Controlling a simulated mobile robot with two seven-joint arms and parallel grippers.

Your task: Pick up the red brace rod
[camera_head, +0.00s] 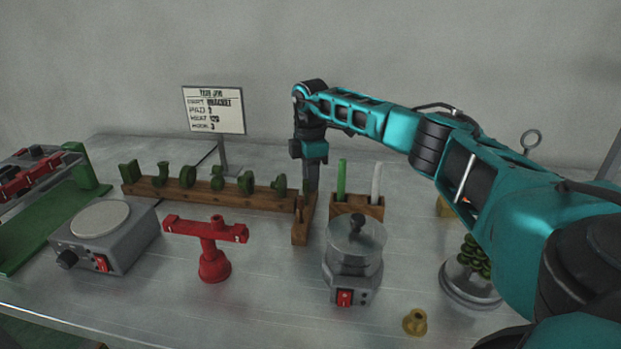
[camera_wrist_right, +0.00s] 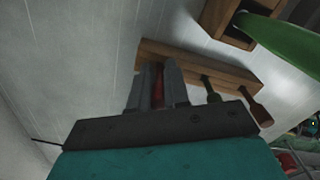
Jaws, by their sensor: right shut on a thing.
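The red brace rod (camera_wrist_right: 157,84) shows as a narrow red strip between the two grey fingers of my right gripper (camera_wrist_right: 154,86) in the right wrist view. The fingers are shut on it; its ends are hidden. In the head view my right gripper (camera_head: 310,183) points down at a small wooden rack (camera_head: 301,237), and the rod cannot be made out there. The rack also shows in the right wrist view (camera_wrist_right: 190,62), just beyond the fingertips. I cannot tell whether the rod still sits in the rack. My left gripper is not in view.
A holder with a green stick (camera_head: 341,180) and a white stick is close right. A long rack of green pieces (camera_head: 217,198) lies left.

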